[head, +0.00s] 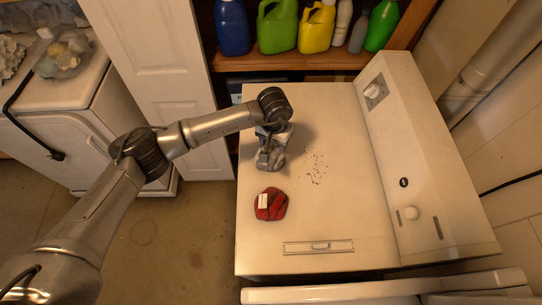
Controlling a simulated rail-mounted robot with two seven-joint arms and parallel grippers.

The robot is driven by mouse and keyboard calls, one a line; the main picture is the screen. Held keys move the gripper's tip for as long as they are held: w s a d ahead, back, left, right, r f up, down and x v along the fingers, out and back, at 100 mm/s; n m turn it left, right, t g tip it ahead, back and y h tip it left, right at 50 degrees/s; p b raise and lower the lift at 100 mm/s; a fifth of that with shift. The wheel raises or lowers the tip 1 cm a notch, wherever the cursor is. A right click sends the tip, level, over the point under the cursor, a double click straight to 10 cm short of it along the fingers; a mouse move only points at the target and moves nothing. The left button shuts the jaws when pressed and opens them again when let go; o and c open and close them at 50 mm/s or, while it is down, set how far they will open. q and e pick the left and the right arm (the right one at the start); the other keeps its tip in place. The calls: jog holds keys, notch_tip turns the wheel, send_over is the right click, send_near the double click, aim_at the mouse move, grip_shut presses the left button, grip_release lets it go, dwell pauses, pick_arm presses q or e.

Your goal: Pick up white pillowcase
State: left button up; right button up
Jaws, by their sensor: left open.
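A small crumpled whitish-grey cloth, which looks like the white pillowcase (281,147), lies on the left part of the white appliance top. My left gripper (264,162) is over it, pointing down, with its jaws open. The gripper and wrist hide part of the cloth, and I cannot tell whether the fingers touch it. My right gripper is not in view.
A crumpled red cloth (270,204) with a white tag lies nearer the front on the appliance top (335,215). Dark specks (316,168) are scattered right of my gripper. A raised control panel (420,165) borders the right side. Bottles stand on the shelf (290,62) behind.

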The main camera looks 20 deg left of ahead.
aim_at(275, 151)
pick_arm(q)
jog(key=shift+d+f+b, duration=0.15)
jog(key=shift+f+b, duration=0.1)
jog(key=shift+f, duration=1.05)
jog(key=shift+d+f+b, duration=0.1)
jog(key=shift+f+b, duration=0.15)
jog(key=shift+f, duration=1.05)
jog(key=shift+c, duration=0.4)
grip_shut()
jog(key=shift+r, duration=0.1)
